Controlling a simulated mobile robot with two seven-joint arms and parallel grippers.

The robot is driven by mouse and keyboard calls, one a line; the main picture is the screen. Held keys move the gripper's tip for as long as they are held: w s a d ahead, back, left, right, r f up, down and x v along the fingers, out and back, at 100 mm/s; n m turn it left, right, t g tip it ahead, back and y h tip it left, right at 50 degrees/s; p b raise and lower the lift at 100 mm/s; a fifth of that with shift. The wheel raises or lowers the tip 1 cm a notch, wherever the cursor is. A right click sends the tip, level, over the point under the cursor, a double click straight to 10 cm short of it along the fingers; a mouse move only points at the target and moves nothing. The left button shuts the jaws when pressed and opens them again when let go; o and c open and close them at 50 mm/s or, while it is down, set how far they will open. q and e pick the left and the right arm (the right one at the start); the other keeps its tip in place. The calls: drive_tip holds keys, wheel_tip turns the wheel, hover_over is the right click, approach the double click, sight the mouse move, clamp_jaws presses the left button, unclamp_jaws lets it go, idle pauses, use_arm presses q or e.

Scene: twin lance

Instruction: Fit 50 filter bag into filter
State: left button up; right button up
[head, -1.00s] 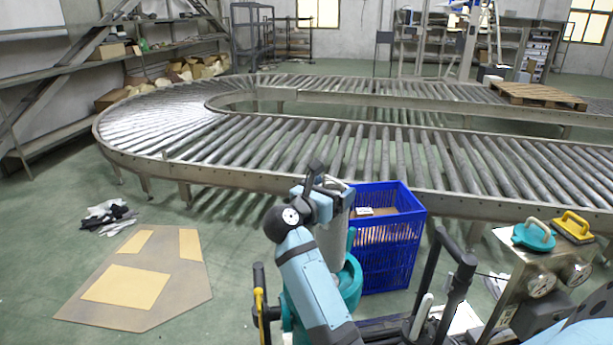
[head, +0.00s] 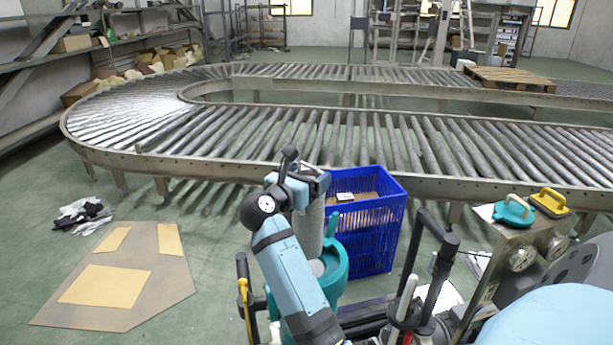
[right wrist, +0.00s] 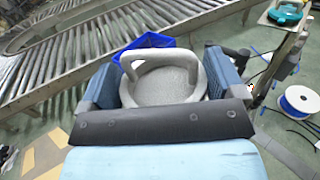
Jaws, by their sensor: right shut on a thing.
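The filter bag (head: 309,228) is a pale grey upright cylinder. In the right wrist view its grey top ring and loop handle (right wrist: 165,80) sit between the two blue-grey fingers. My right gripper (head: 308,183) is shut on the bag near its top. The filter (head: 340,262) is a teal round housing on the cart below. The bag's lower end overlaps the filter's opening in the head view; I cannot tell whether it is inside or just above. My left gripper is not in view.
A blue crate (head: 375,240) stands right behind the filter. A roller conveyor (head: 300,130) curves behind. Dark upright handles (head: 435,265) stand to the right on the cart. A metal box with teal and yellow handled pieces (head: 515,212) is at right. Cardboard (head: 150,275) lies on the floor at left.

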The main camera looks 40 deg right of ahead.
sight(308, 212)
wheel_tip(308, 212, down, 4)
drive_tip(key=b, duration=0.3)
drive_tip(key=shift+f, duration=0.15)
idle(0.4)
drive_tip(key=shift+b, duration=0.8)
idle(1.1)
